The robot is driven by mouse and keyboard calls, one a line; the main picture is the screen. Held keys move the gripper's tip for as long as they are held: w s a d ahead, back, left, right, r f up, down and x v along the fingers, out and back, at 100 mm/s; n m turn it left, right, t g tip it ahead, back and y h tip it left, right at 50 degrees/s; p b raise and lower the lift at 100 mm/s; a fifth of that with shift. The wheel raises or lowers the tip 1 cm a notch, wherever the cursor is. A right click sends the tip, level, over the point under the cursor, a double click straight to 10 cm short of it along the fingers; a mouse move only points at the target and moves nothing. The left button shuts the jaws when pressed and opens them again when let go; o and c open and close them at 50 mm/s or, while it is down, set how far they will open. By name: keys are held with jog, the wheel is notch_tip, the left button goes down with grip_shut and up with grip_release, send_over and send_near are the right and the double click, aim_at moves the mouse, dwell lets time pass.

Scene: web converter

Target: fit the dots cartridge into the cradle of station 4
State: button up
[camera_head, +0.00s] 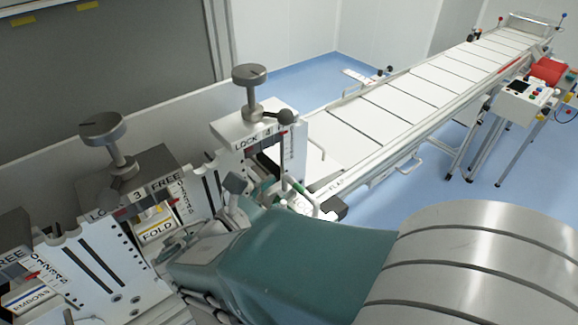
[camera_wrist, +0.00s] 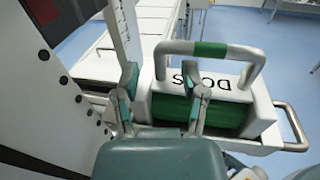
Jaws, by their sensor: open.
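The dots cartridge (camera_wrist: 168,106), white with a green panel and lettered DOTS, sits in the middle of the wrist view. Its white loop handle (camera_wrist: 222,49) has a green band. My gripper (camera_wrist: 164,95) is open, with one finger on each side of the handle's left post in the picture; I see no grip on it. In the head view my gripper (camera_head: 244,198) is beside station 4 (camera_head: 236,133), marked LOCK 4. Station 4's black lever ball (camera_head: 285,117) is at the label's right end. Its cradle is mostly hidden by my arm and the frame.
Station 3 (camera_head: 95,255) holds a FOLD cartridge (camera_head: 157,230). An EMBOSS cartridge (camera_head: 32,295) is at the far left. A metal bar handle (camera_wrist: 296,128) sticks out right of the cartridge. A long conveyor (camera_head: 420,95) runs to the back right, with blue floor around it.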

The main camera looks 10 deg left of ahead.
jog(key=v, duration=1)
jog(key=shift+s, duration=0.1)
